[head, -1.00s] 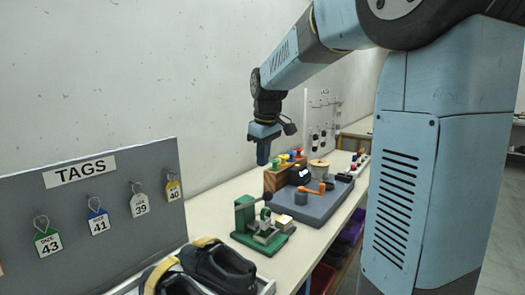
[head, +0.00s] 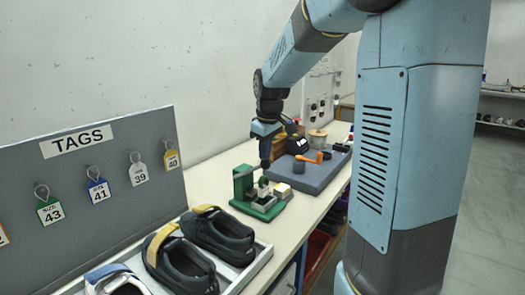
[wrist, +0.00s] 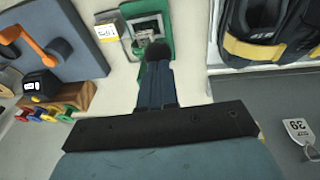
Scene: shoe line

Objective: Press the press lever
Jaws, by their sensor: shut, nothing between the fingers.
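The green press (head: 243,184) stands on the workbench, its upright at the left of its green base. It also shows at the top of the wrist view (wrist: 166,14), with metal parts on its base. The press lever is mostly hidden behind my gripper; a dark round knob (wrist: 158,48) shows at the fingertips in the wrist view. My gripper (head: 265,164) is shut and empty, pointing down just above the press. The fingers (wrist: 156,80) look over or against the knob; I cannot tell whether they touch.
A grey board (head: 312,174) with an orange-handled crank (head: 310,157) lies behind the press. A white tray (head: 247,272) with shoes (head: 220,235) is in front, beside a grey TAGS panel (head: 80,185). A wooden block with coloured knobs (wrist: 75,97) stands near the board.

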